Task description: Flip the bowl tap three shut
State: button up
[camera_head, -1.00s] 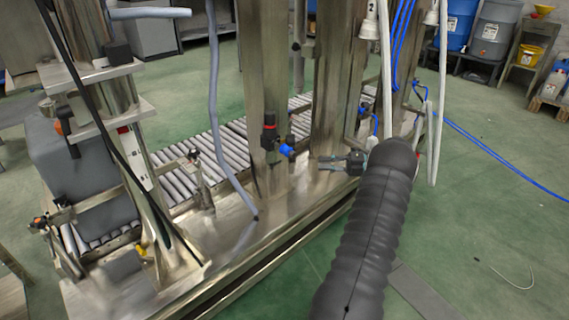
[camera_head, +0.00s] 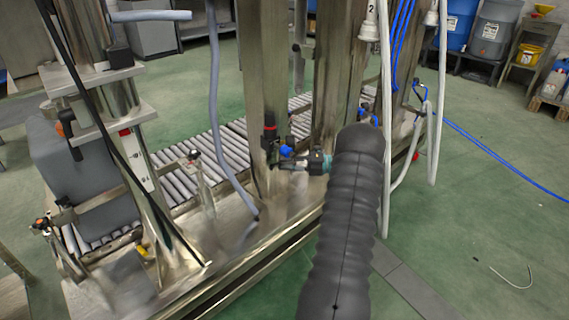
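A blue tap handle (camera_head: 287,152) sits low on the steel column, beside a black fitting with a red band (camera_head: 270,130). No number shows on it, so I cannot tell whether it is bowl tap three. My gripper (camera_head: 290,163) reaches in from the right, close to the blue handle and at about its height in the picture. I cannot tell whether they touch. The fingers are small and partly merge with the steel behind, so their opening is unclear. My dark ribbed arm covers part of the machine to the right. More blue fittings (camera_head: 365,107) show behind it.
A roller conveyor (camera_head: 225,150) runs behind the steel columns. A grey hose (camera_head: 216,110) hangs left of the tap. White hoses (camera_head: 386,190) and blue tubes (camera_head: 402,40) hang right of my arm. Open green floor (camera_head: 480,210) lies to the right.

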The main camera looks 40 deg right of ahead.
jog(key=shift+w+a, duration=0.25)
grip_shut()
